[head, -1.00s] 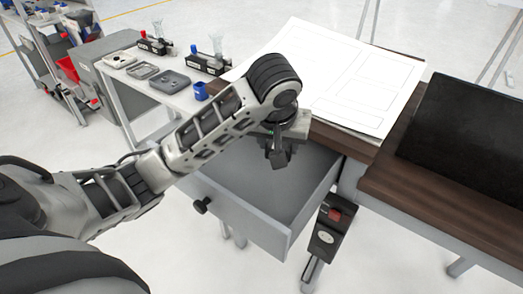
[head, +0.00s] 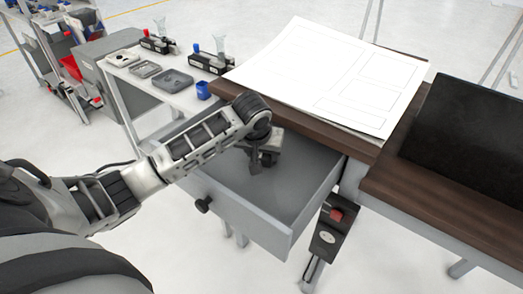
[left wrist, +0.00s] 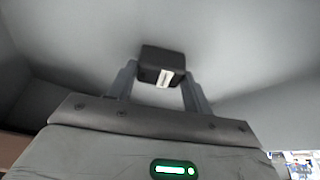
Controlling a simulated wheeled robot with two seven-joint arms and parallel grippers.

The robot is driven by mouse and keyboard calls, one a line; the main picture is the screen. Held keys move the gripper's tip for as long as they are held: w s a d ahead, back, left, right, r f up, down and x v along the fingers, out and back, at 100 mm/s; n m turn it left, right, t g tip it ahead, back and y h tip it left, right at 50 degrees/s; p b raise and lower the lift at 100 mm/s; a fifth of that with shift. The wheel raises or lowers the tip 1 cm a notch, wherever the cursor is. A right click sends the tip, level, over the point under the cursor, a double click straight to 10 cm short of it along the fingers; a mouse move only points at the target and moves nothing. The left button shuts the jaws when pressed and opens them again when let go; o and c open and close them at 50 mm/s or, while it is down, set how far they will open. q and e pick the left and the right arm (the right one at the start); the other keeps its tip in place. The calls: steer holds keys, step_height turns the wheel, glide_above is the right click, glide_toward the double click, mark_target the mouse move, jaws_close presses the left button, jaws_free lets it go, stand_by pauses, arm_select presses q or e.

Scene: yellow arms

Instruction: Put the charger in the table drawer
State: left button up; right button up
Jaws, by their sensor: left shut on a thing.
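The grey table drawer (head: 285,212) is pulled open under the wooden table. My left gripper (head: 257,163) reaches down into the drawer's opening, towards its back left part. In the left wrist view my left gripper (left wrist: 160,88) is shut on the charger (left wrist: 163,62), a small black block with a white label. The drawer's grey inside (left wrist: 240,40) fills most of that view around it. I cannot tell whether the charger touches the drawer floor. In the head view the charger is small and dark at the fingertips and hard to make out. My right gripper is not in view.
The wooden table (head: 445,200) bears a large white sheet (head: 330,75) and a black panel (head: 470,135). A black box with a red button (head: 328,228) hangs at the drawer's right. A side table (head: 178,95) at left holds trays and a blue cup (head: 203,91).

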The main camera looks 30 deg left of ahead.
arm_select(q)
steer(key=shift+f, duration=0.1)
steer(key=o, duration=1.1)
steer(key=v, duration=1.2)
